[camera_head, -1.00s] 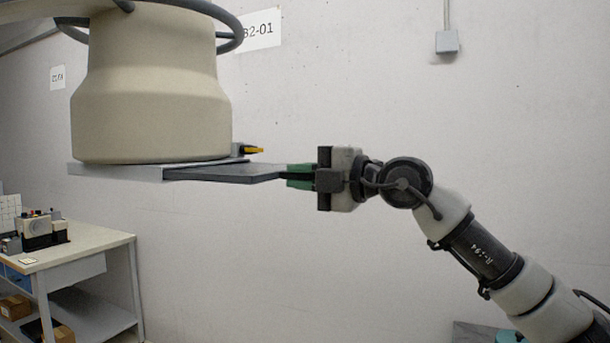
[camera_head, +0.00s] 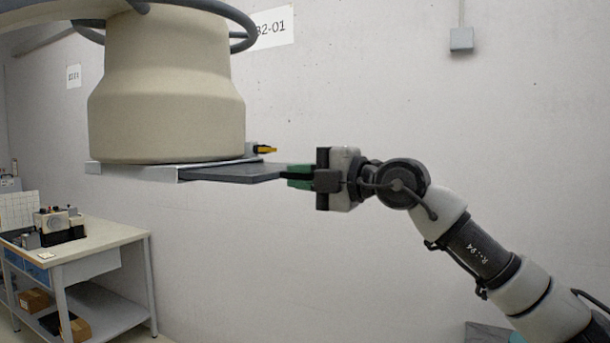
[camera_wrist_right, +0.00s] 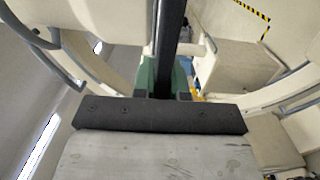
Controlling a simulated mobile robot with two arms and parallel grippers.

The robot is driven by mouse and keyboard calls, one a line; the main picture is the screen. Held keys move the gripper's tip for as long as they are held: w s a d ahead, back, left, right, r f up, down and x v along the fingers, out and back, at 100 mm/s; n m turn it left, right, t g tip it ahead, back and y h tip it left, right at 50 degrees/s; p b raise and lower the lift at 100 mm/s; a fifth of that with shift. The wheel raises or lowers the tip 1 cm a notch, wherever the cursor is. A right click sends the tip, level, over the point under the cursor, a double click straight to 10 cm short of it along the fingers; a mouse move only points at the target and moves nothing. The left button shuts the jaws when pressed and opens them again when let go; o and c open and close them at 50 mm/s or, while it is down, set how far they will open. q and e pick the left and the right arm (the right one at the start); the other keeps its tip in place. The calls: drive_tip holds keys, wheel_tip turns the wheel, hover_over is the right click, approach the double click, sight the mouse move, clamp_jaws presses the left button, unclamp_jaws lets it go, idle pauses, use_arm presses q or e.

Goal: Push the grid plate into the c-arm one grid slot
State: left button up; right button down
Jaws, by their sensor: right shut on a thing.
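The grid plate (camera_head: 235,174) is a flat dark grey plate, about level, with its left part inside the light grey slot frame (camera_head: 130,172) under the c-arm's beige round housing (camera_head: 165,105). Its right part sticks out of the slot. My right gripper (camera_head: 298,177) is shut on the plate's outer right end with its green fingertips. In the right wrist view the plate (camera_wrist_right: 171,35) is a dark strip seen edge-on, running away from the green fingertips (camera_wrist_right: 165,78). The plate's inner end is hidden in the slot. My left gripper is not in view.
A yellow-orange lever (camera_head: 265,149) sticks out beside the slot, above and behind the plate. A workbench (camera_head: 105,245) with equipment stands at the lower left. The space below the plate is clear.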

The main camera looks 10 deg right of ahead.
sight(232, 168)
drive_tip(key=shift+p+x, duration=0.6)
drive_tip(key=shift+x, duration=1.2)
drive_tip(key=shift+p+x, duration=1.4)
drive_tip(key=shift+x, duration=1.35)
drive_tip(key=shift+p+x, duration=1)
drive_tip(key=shift+x, duration=0.45)
drive_tip(key=shift+s+p+x, duration=0.2)
drive_tip(key=shift+p+x, duration=0.95)
drive_tip(key=shift+x, duration=0.1)
